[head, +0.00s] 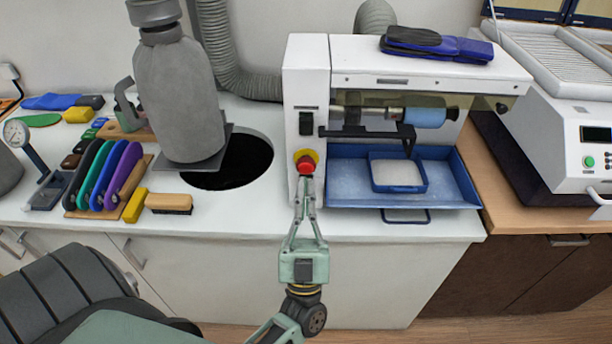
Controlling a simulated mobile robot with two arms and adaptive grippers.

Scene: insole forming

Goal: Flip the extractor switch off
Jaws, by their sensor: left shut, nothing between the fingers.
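A white grinding machine (305,75) stands on the counter, with a blue roller (425,118) on its spindle. On its front left post is a dark rocker switch (307,123); whether it is on or off is too small to tell. Below it is a red button (306,163) on a yellow plate. My left gripper (306,184) is shut and empty, pointing up at the post. Its fingertips are just below the red button in the picture; I cannot tell whether they touch it. My right gripper is not in view.
A blue tray (455,190) with a smaller blue-rimmed tray (424,176) sits under the roller. A grey extractor bag (180,100) stands by a round black hole (240,165). Coloured insoles in a rack (135,190) and a brush (170,204) lie left. A white machine (560,135) stands right.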

